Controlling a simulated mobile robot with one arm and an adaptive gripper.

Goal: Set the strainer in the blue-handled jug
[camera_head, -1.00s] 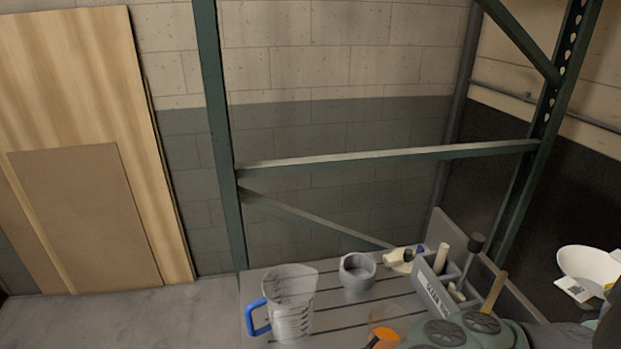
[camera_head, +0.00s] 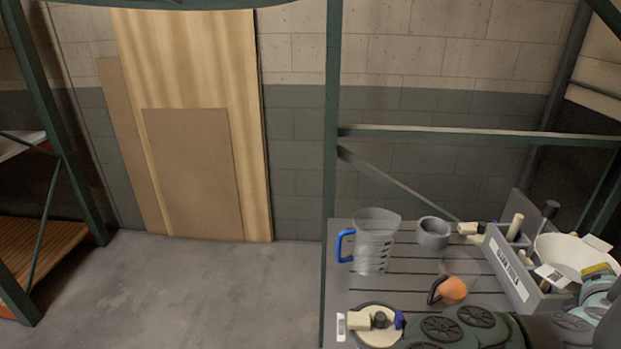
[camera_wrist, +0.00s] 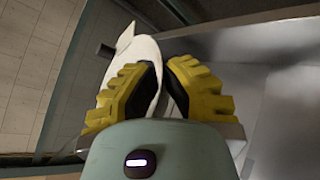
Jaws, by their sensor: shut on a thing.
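The strainer (camera_head: 566,256) is a white, bowl-like piece with tags, at the right of the head view. My gripper (camera_head: 598,271) has yellow fingers shut on its edge and holds it above the tool caddy. In the wrist view, the white strainer (camera_wrist: 146,48) lies between the yellow fingers (camera_wrist: 163,90). The blue-handled jug (camera_head: 376,243) is clear with dark markings. It stands upright on the slatted shelf, its handle (camera_head: 345,246) to the left. The strainer is well to the right of the jug and apart from it.
A grey cup (camera_head: 433,233) stands right of the jug. A clear, dark-handled vessel with orange contents (camera_head: 453,289) is in front. A round pale item (camera_head: 376,335) sits at the front left. A grey tool caddy (camera_head: 508,272) stands at the right. Rack posts (camera_head: 333,120) rise behind.

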